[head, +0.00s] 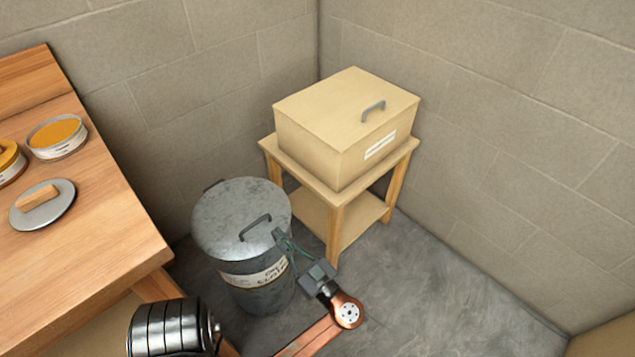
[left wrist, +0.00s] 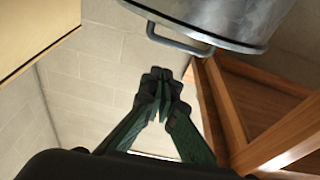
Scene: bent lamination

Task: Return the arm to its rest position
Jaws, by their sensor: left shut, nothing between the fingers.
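My left gripper (head: 282,240) is shut and empty. In the head view its fingers overlap the right rim of a grey metal bin, beside the handle on its lid. In the left wrist view my left gripper (left wrist: 160,82) shows its dark green fingers together, with a visible gap to the handle (left wrist: 178,38). The metal bin (head: 240,210) stands upright on the floor with its lid on. The copper-coloured arm joint behind the gripper is at the bottom of the head view. My right gripper is not in view.
A tan box (head: 345,115) with a grey handle sits on a wooden stand (head: 337,230) behind the bin. A wooden workbench (head: 110,225) at left holds round tins (head: 58,146) and a disc (head: 42,216) with a wooden grip. Floor at right (head: 430,290) is clear.

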